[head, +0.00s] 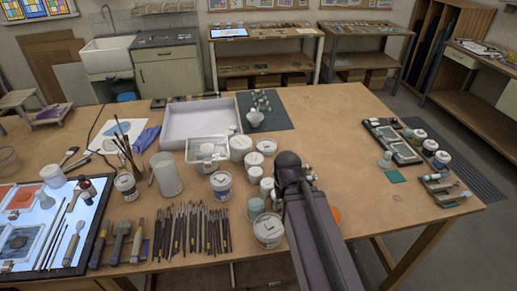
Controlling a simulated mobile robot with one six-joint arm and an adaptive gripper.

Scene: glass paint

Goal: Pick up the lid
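Several pots with pale lids stand close together left of my arm. They include a large one (241,147), one behind it to the right (266,147), one in front (254,163) and a labelled pot (268,231) near the front edge. I cannot tell which lid is meant, or see a separate loose lid clearly. My gripper (309,176) is just right of these pots, low over the table. Its dark wrist and arm hide most of it. Its fingers are too small and covered to show whether they are open or hold anything.
Brushes (192,230) lie in a row at the front. A white tray (178,138) and a frosted jar (166,175) stand left. Dark trays with jars (397,148) lie right. The table's back right (345,110) is clear.

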